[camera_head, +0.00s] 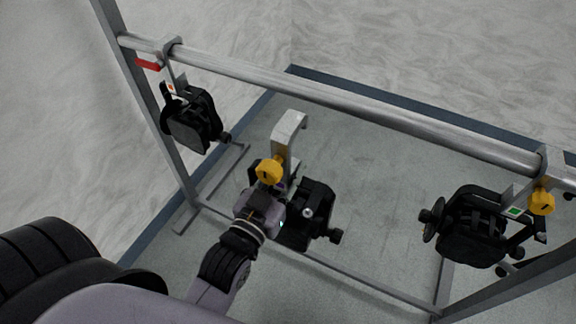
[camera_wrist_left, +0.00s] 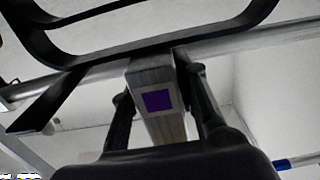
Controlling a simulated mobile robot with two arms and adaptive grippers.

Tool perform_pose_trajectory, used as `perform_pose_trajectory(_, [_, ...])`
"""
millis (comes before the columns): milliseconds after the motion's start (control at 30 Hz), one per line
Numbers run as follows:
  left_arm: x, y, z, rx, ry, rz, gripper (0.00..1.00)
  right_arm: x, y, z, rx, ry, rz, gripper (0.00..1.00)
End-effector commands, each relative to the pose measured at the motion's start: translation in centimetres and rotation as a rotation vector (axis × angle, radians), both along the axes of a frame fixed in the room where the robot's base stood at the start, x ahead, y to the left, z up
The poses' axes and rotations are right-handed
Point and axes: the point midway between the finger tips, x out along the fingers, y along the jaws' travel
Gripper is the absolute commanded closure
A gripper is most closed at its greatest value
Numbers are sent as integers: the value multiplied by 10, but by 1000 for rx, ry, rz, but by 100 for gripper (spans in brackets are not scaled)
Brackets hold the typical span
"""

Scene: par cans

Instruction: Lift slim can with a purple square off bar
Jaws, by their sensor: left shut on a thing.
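The slim can with a purple square (camera_head: 312,222) is in the middle of the head view, a black body under a pale hook clamp (camera_head: 289,132) with a yellow knob (camera_head: 268,171). My left gripper (camera_head: 272,193) is shut on its clamp stem. In the left wrist view the purple square (camera_wrist_left: 155,101) shows on the stem between my two fingers (camera_wrist_left: 160,112). In the head view the hook appears below the bar (camera_head: 350,104), with a visible gap between them. My right gripper is not in view.
A black can with a red mark (camera_head: 193,120) hangs from the bar at the left. Another with a green square (camera_head: 472,228) and a yellow knob hangs at the right. Stand legs and a low rail (camera_head: 345,276) frame the grey floor. The bar between the hanging cans is clear.

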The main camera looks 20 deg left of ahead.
Motion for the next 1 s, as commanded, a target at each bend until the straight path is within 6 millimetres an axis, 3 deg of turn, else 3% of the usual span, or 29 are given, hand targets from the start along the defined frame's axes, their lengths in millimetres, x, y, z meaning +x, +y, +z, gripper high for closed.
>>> perform_pose_trajectory(267, [-1, 0, 6, 0, -14, 1, 100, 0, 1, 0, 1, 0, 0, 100])
perform_pose_trajectory(1000, [-42, 2, 5, 0, -14, 0, 100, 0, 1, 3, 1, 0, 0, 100])
